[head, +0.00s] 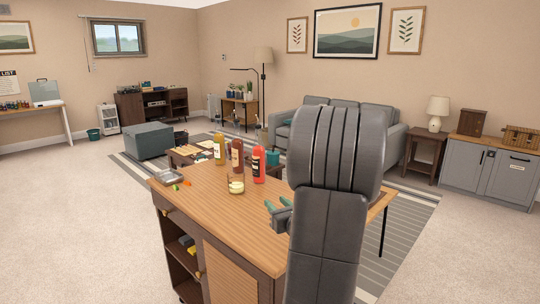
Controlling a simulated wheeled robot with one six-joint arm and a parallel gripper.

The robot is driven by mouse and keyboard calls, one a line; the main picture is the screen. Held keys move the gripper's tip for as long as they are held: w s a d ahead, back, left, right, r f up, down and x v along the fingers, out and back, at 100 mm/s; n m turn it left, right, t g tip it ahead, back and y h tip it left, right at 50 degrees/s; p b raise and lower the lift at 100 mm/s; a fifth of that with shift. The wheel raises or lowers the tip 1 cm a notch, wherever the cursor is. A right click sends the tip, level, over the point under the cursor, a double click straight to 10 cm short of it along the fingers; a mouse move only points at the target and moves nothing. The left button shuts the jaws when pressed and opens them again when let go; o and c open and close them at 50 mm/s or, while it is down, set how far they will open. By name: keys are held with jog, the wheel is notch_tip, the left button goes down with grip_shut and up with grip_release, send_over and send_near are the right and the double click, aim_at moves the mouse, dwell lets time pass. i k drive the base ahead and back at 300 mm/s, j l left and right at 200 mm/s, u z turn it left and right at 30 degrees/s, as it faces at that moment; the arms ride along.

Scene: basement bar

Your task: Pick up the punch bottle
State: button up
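Three bottles stand upright on the wooden bar counter (208,205): an amber one with a pale label (219,150), a brown one (238,160) and a red one with a pale label (259,166). The labels are too small to read, so I cannot tell for sure which is the punch bottle; the red one is nearest my arm. My gripper (277,206) shows only in part, with green finger pieces, at the left of my grey arm. It is apart from the bottles, nearer the camera and to their right. The arm hides the rest of it and the counter's right part.
A small glass with pale yellow contents (236,185) stands in front of the bottles. A teal cup (273,157) is behind the red bottle. A metal tray (168,176) and small colored pieces (182,185) lie at the counter's left. Carpet at left (70,220) is clear.

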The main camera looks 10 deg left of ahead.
aim_at(258, 150)
jog(key=i+j+z, duration=0.15)
jog(key=j, duration=0.2)
jog(key=i+j+z, duration=0.3)
jog(key=j, duration=0.4)
jog(key=i+j+z, duration=0.15)
jog(key=j, duration=0.2)
jog(key=i+j+z, duration=0.15)
jog(key=j, duration=0.25)
jog(key=j+z, duration=0.1)
jog(key=j, duration=0.3)
